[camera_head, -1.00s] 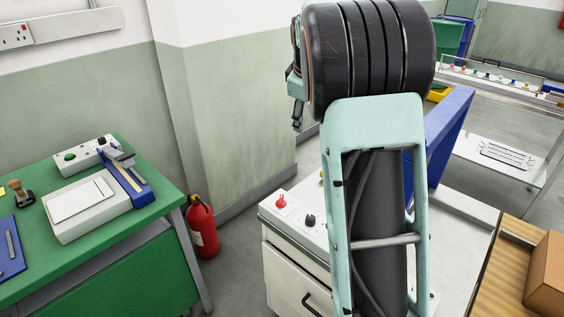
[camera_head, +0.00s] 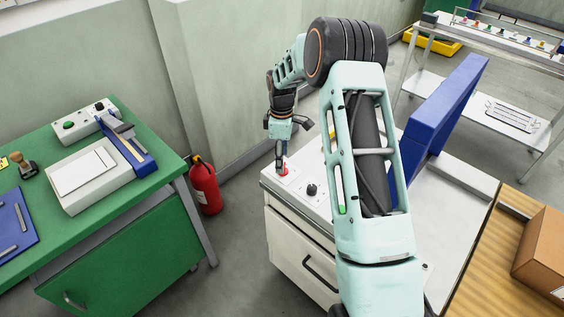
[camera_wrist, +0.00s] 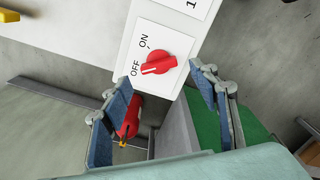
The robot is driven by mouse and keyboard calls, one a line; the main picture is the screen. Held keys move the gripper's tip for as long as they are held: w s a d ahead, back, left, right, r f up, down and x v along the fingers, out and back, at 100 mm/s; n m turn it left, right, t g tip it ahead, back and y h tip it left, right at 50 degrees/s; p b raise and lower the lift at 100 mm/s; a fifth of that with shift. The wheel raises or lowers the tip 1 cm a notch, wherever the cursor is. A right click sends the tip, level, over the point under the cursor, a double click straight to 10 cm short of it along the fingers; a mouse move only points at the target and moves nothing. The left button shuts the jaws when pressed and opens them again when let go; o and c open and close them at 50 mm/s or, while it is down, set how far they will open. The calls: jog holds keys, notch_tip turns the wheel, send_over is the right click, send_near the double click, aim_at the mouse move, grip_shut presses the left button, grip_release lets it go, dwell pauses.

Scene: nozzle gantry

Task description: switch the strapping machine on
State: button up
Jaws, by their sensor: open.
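The strapping machine is the white cabinet (camera_head: 305,243) with a control panel on top. A red rotary knob (camera_head: 284,171) sits at the panel's left corner. In the wrist view the red knob (camera_wrist: 158,64) has a white mark pointing at OFF; the ON label is above it. My gripper (camera_head: 281,160) points down over the knob. In the wrist view my gripper (camera_wrist: 163,77) is open, its two blue fingers apart, with the knob just beyond the tips and roughly between them. I cannot tell whether the fingers touch it.
A black knob (camera_head: 311,190) sits beside the red one on the panel. A blue upright arch (camera_head: 440,115) stands behind my arm. A green bench (camera_head: 150,205) is at left, with a fire extinguisher (camera_head: 205,187) between. A cardboard box (camera_head: 543,250) is at right.

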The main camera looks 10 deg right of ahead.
jog(key=shift+f, duration=1.65)
jog(key=c, duration=1.2)
